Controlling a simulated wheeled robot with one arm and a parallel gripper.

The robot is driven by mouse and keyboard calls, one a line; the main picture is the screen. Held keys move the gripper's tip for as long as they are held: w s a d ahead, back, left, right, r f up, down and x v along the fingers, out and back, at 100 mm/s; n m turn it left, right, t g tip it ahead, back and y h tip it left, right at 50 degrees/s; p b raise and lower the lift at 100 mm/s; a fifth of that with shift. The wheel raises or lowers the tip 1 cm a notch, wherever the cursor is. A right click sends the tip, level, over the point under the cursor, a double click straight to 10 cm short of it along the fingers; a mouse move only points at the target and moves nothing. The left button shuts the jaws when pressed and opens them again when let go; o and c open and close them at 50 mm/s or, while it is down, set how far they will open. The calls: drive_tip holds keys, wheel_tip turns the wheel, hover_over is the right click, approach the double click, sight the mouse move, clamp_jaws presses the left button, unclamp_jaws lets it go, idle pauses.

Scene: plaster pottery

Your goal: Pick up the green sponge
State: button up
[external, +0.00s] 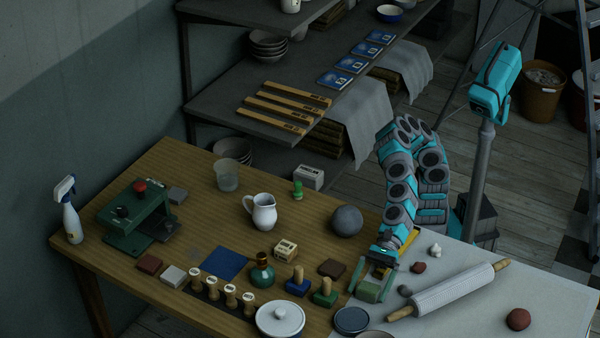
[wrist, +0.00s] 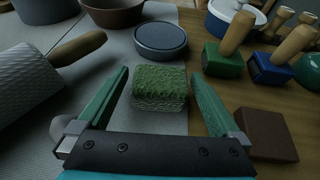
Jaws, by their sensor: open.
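The green sponge (wrist: 160,85) has a rough green top and a paler lower part. In the wrist view it lies on the light grey cloth or board, ahead of my gripper (wrist: 160,76). My gripper is open, with one green finger to the left of the sponge and one to the right. Small gaps show between the fingers and the sponge, and nothing is held. In the external view my gripper (external: 374,282) is low at the table's front, where the wood meets the grey surface. There the sponge is hard to tell apart from the green fingers.
A textured rolling pin (external: 450,290) lies to the right. A dark round lidded dish (external: 351,320) stands close in front. A green stamp block (external: 325,298) with a wooden handle and a brown block (external: 331,268) are to the left. A grey ball (external: 346,221) is behind them.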

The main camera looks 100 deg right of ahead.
drive_tip(key=shift+c, duration=0.2)
drive_tip(key=c, duration=1.2)
drive_tip(key=shift+o, duration=0.2)
